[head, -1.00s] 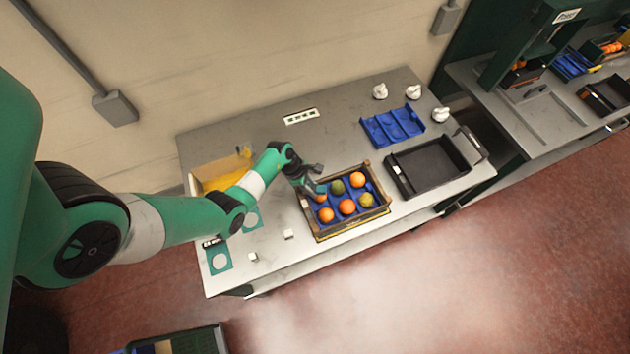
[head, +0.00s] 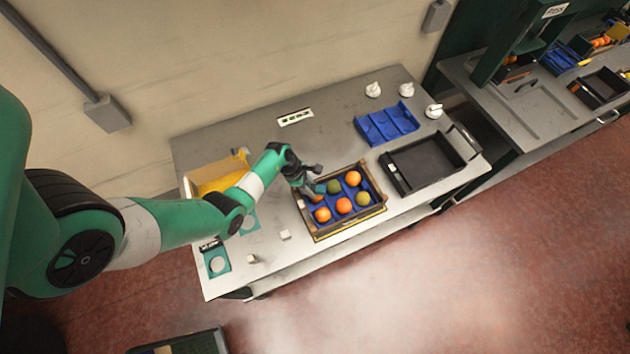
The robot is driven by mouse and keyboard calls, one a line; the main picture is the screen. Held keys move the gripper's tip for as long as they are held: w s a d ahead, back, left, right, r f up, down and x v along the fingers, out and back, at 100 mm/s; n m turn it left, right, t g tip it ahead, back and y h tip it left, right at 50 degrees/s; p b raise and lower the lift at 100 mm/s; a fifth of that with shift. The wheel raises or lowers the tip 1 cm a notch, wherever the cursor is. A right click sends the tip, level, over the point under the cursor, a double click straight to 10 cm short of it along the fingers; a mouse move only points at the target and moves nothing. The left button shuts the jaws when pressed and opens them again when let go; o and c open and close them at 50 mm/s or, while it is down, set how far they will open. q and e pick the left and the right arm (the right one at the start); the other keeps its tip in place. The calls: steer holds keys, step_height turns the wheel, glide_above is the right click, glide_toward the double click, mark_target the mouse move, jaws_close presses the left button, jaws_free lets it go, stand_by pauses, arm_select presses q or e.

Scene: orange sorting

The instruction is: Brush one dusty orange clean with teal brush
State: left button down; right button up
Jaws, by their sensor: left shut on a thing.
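The wooden crate (head: 350,226) with a blue insert stands at the table's front and holds several fruits. One orange (head: 315,200) in its back left cell is partly hidden under my left gripper. Beside it are a green fruit (head: 334,186) and an orange (head: 353,178); the front row has two oranges (head: 322,214) (head: 344,205) and an olive-green fruit (head: 363,198). My left gripper (head: 308,182) is shut on the teal brush (head: 320,188), held over the crate's back left cells. I cannot tell whether the bristles touch a fruit, or where the dust is. My right gripper is not in view.
A yellow-lined bin (head: 217,172) stands at the table's left. A black tray (head: 425,162) and a blue divided tray (head: 386,125) lie to the right, with several white objects behind. Small white blocks (head: 285,234) lie left of the crate.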

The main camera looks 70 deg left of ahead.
arm_select(q)
steer(key=shift+s+a, duration=0.2)
steer(key=shift+s, duration=0.3)
steer(key=shift+w, duration=0.15)
steer(key=shift+w+d, duration=0.3)
steer(key=shift+w, duration=0.2)
step_height(320, 180, up, 7)
steer(key=p, duration=0.7)
